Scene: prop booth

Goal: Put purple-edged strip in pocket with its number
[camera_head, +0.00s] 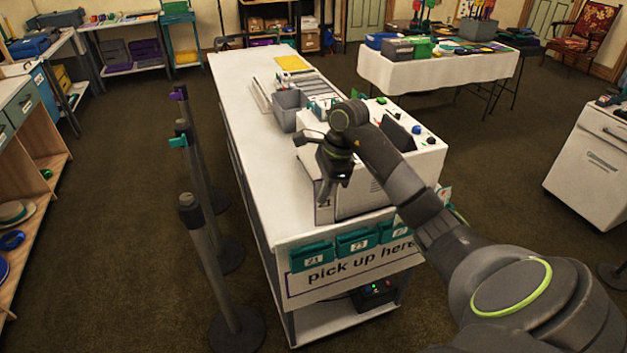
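My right gripper (326,190) is above the near end of the white counter (248,150), pointing down. It appears shut on the purple-edged strip (325,214), a pale upright piece with a number that looks like 21. The strip hangs in front of the white machine on the counter; my fingers hide part of it. Teal pockets line the counter's front edge: one marked 21 (312,257), one marked 23 (358,243), and one further right (396,230) partly behind my arm. The strip is above the pockets and apart from them. My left gripper is out of view.
The white machine (372,202) stands close beside the gripper. A grey bin (288,110) and a yellow sheet (293,63) are farther back. A "pick up here" sign (340,277) hangs below the pockets. Dark posts (212,262) stand left of the counter, whose left side is clear.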

